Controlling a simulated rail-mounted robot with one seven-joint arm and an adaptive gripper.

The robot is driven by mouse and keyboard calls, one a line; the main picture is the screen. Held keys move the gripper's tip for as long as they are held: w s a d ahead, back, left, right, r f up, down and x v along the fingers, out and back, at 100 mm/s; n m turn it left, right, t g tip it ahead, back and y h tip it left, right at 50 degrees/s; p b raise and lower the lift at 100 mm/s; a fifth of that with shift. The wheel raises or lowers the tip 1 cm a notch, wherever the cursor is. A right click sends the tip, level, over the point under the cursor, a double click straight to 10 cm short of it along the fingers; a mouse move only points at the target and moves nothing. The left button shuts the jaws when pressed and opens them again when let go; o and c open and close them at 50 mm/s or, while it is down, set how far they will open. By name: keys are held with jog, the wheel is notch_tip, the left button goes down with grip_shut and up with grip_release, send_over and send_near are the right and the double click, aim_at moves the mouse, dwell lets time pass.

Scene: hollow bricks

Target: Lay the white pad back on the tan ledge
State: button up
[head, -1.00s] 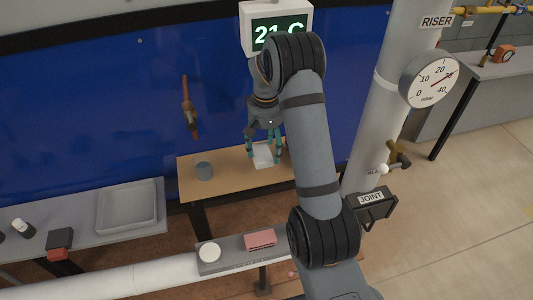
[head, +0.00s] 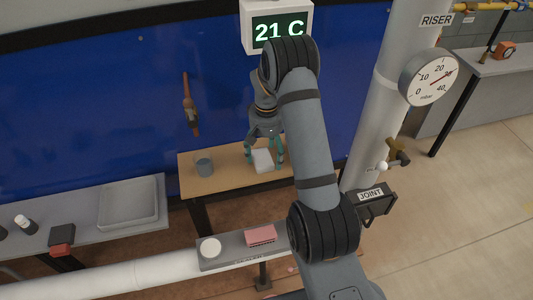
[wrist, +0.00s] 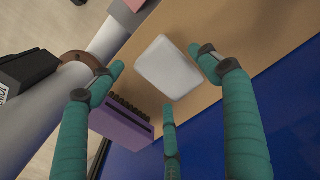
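The white pad (head: 263,161) shows against the tan ledge (head: 230,175) in the head view, near its right part. In the wrist view the pad (wrist: 168,68) appears flat over the tan surface (wrist: 230,22). I cannot tell whether it rests fully on it. My gripper (head: 265,162) is above the pad, with its teal fingers spread around it. In the wrist view the fingertips of my gripper (wrist: 163,75) stand apart from the pad's edges, with gaps showing, so it looks open. My arm hides the ledge's right end in the head view.
A blue wall (head: 110,100) rises behind. The white riser pipe (head: 385,90) with a gauge (head: 431,78) is at the right. A purple block (wrist: 122,122) is near the fingers in the wrist view.

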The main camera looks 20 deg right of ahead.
aim_at(267, 159)
jog(key=shift+o, duration=0.4)
jog(key=shift+w+r, duration=0.1)
jog(key=shift+r, duration=0.5)
notch_tip(267, 159, up, 11)
jog(key=b, duration=0.1)
jog(key=shift+f, duration=0.1)
jog(key=f, duration=0.6)
jog(key=f+p, duration=0.1)
jog(key=f, duration=0.4)
jog(key=shift+s+f, duration=0.2)
jog(key=shift+f, duration=0.2)
notch_tip(267, 159, up, 3)
jog(key=shift+w+r+b, duration=0.1)
jog(key=shift+w+b, duration=0.05)
jog(key=shift+b, duration=0.25)
jog(key=shift+r, duration=0.5)
jog(key=shift+s, duration=0.2)
